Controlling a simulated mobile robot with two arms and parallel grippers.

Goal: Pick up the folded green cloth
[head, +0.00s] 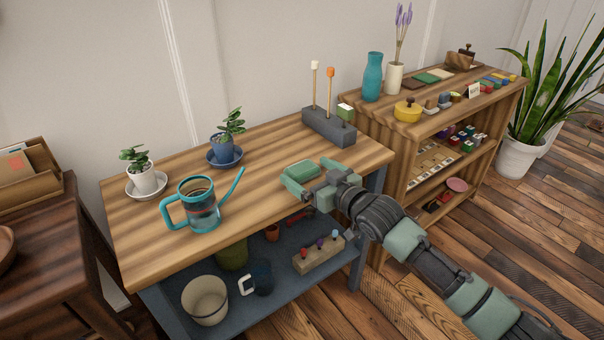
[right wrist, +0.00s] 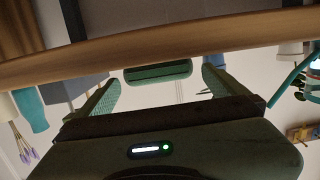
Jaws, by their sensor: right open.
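The folded green cloth (head: 299,170) lies on the wooden top of the plant table (head: 262,190), near its right front part. In the right wrist view the cloth (right wrist: 158,72) shows as a thick green fold in the gap between my fingers. My right gripper (head: 310,178) is at the front edge of the table, right at the near side of the cloth. Its fingers are spread, one to each side, in the right wrist view too (right wrist: 160,84). I cannot tell whether they touch the cloth. My left gripper is not in view.
A teal watering can (head: 200,205) and two potted plants, one in a blue pot (head: 222,149), stand left of the cloth. A grey block with sticks (head: 328,126) stands behind it. The lower shelf (head: 285,285) holds pots and a mug. A bookcase (head: 388,130) adjoins at right.

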